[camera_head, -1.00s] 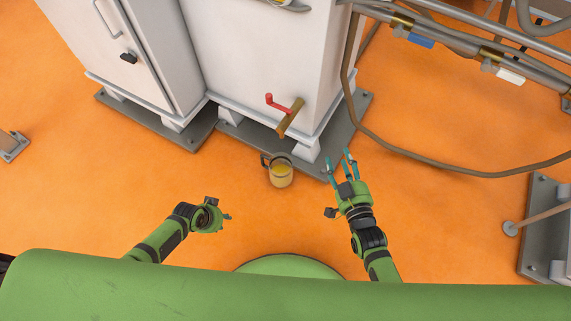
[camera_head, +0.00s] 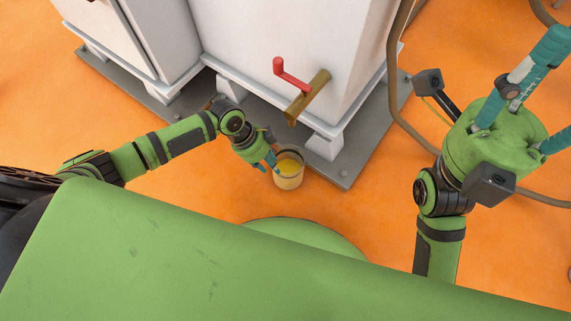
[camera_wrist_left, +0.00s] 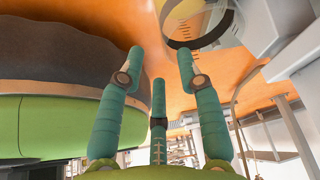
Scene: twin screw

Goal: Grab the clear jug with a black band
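The clear jug (camera_head: 289,179) stands on the orange floor below the tap, with yellow liquid inside. Its dark band (camera_wrist_left: 205,38) shows at the top right of the left wrist view, where the jug is cut off by the frame. My left gripper (camera_head: 271,164) is at the jug's left side in the head view. In the left wrist view its teal fingers (camera_wrist_left: 160,62) are spread with nothing between them, and the jug is beyond the fingertips. I cannot tell whether a finger touches it. My right gripper (camera_head: 535,85) is raised at the right, open and empty.
A white tank (camera_head: 270,45) with a brass tap (camera_head: 308,96) and red handle (camera_head: 291,75) stands behind the jug on a grey base plate (camera_head: 365,150). A brown hose (camera_head: 392,85) runs right of it. Orange floor is free right of the jug.

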